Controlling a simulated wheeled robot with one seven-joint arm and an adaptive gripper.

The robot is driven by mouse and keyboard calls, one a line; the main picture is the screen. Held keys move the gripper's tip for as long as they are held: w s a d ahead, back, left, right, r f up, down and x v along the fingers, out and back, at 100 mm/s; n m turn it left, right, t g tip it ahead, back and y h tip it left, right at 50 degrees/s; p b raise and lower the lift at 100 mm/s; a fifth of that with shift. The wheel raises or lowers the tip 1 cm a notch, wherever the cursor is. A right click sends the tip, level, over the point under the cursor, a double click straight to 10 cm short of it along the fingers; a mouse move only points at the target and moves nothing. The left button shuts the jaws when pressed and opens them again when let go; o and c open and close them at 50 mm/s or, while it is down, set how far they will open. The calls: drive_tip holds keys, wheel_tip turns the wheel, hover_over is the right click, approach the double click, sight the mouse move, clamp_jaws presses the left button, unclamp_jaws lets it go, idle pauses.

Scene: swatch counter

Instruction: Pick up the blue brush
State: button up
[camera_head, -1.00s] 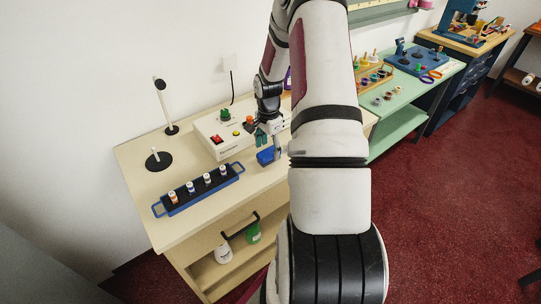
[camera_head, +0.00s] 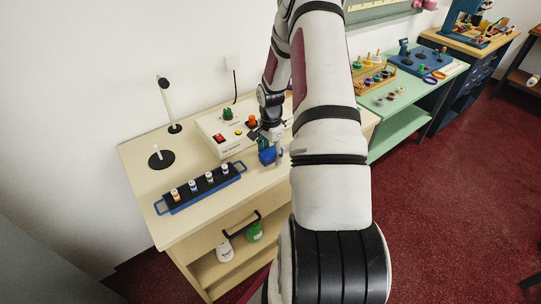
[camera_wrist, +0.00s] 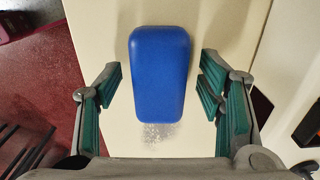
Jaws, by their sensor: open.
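The blue brush (camera_wrist: 160,75) is a rounded blue block on the cream counter (camera_wrist: 150,12). In the wrist view it lies between the spread green fingers of my gripper (camera_wrist: 161,88), with bare counter showing on both sides, so I see no contact. In the head view the brush (camera_head: 269,157) is near the right part of the counter, just below my gripper (camera_head: 265,143). My gripper is open and empty. My arm hides part of the area to the right of the brush.
A grey smudge (camera_wrist: 158,134) marks the counter beside the brush. A white control box (camera_head: 222,132) with buttons stands behind the brush. A blue-handled rack (camera_head: 200,189) of small bottles lies to the left. The counter between rack and brush is clear.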

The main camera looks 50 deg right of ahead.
sight(271, 150)
drive_tip(key=shift+c, duration=0.6)
drive_tip(key=c, duration=1.1)
drive_tip(key=shift+c, duration=0.2)
drive_tip(key=shift+r, duration=0.85)
wheel_tip(271, 150, up, 2)
drive_tip(key=shift+r+b, duration=0.15)
drive_tip(key=shift+b, duration=0.25)
drive_tip(key=s+a, duration=0.3)
drive_tip(key=s, duration=0.4)
drive_tip(key=s+a+r, duration=0.1)
drive_tip(key=s+a, duration=0.3)
drive_tip(key=s, duration=0.3)
drive_tip(key=shift+s+a+r+b, duration=0.15)
drive_tip(key=shift+a+r+b, duration=0.05)
drive_tip(key=shift+b, duration=0.2)
